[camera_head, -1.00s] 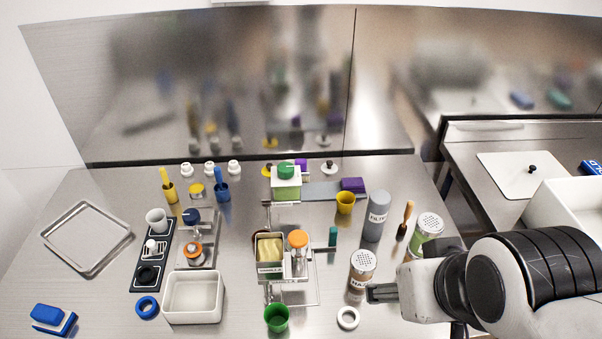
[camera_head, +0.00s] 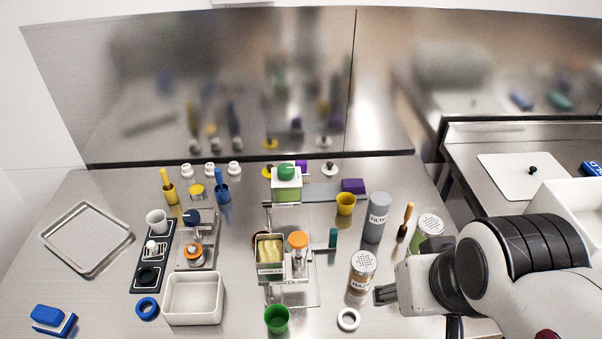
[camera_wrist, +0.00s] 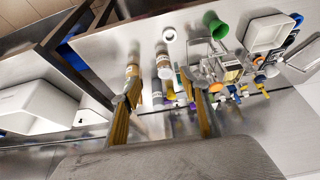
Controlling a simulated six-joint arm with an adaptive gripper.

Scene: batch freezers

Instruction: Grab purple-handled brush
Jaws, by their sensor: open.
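I cannot make out a purple-handled brush for certain. A purple block (camera_head: 352,185) lies at the back of the steel table, behind the yellow cup. A smaller purple piece (camera_head: 301,164) shows behind the green-lidded container, mostly hidden. My gripper (camera_head: 384,295) is at the front right of the table, beside the brown-labelled shaker, well away from the purple things. In the wrist view my gripper (camera_wrist: 162,85) has its fingers wide apart, with nothing held.
The brown-labelled shaker (camera_head: 362,278), grey filter bottle (camera_head: 376,217), orange-handled tool (camera_head: 406,220) and green-labelled shaker (camera_head: 427,232) stand close to my gripper. A white ring (camera_head: 348,319) lies in front. A steel panel (camera_head: 230,85) closes the back. A metal tray (camera_head: 87,237) lies left.

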